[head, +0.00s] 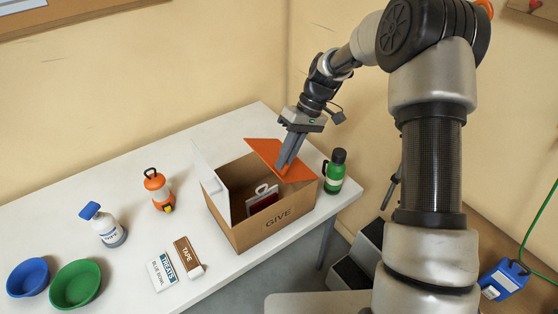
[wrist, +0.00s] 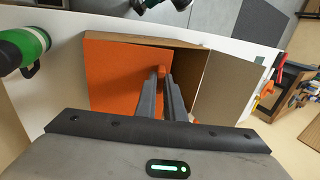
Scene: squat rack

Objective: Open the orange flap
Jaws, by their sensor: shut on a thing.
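The orange flap (head: 272,154) is on the right side of the open cardboard box (head: 250,232) marked GIVE, tilted up over the opening. My gripper (head: 287,160) is at this flap, with its fingers pointing down and shut on it. In the wrist view the orange flap (wrist: 112,75) fills the left half of the box top, and the fingertips (wrist: 162,75) meet at its right edge. A white flap (head: 212,178) stands up on the box's left side. A dark red item with a white handle (head: 263,197) is inside the box.
A green bottle (head: 335,171) stands close to the right of the box. An orange lantern (head: 158,190), a spray bottle (head: 103,225), a tape carton (head: 188,257), a blue-and-white carton (head: 162,271), a blue bowl (head: 28,277) and a green bowl (head: 76,284) are to the left. The white table (head: 130,165) is clear behind.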

